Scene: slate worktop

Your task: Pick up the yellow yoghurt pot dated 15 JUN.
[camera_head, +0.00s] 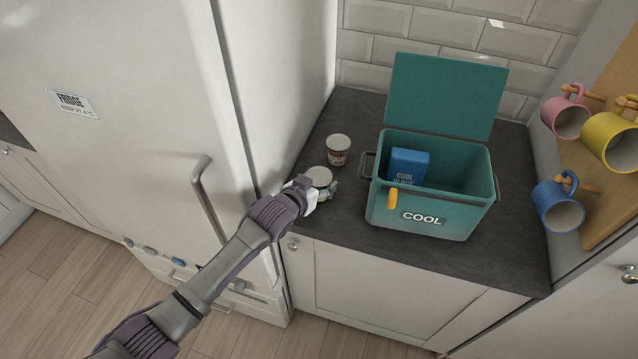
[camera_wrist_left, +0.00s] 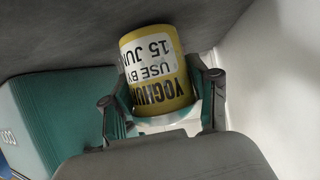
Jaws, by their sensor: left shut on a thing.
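I cannot tell whether the pot touches the worktop. My right gripper is not in view.
An open teal cool box (camera_head: 440,212) with a blue cool block (camera_head: 408,166) stands to the right. The fridge (camera_head: 200,90) is close on the left. Mugs hang at the far right.

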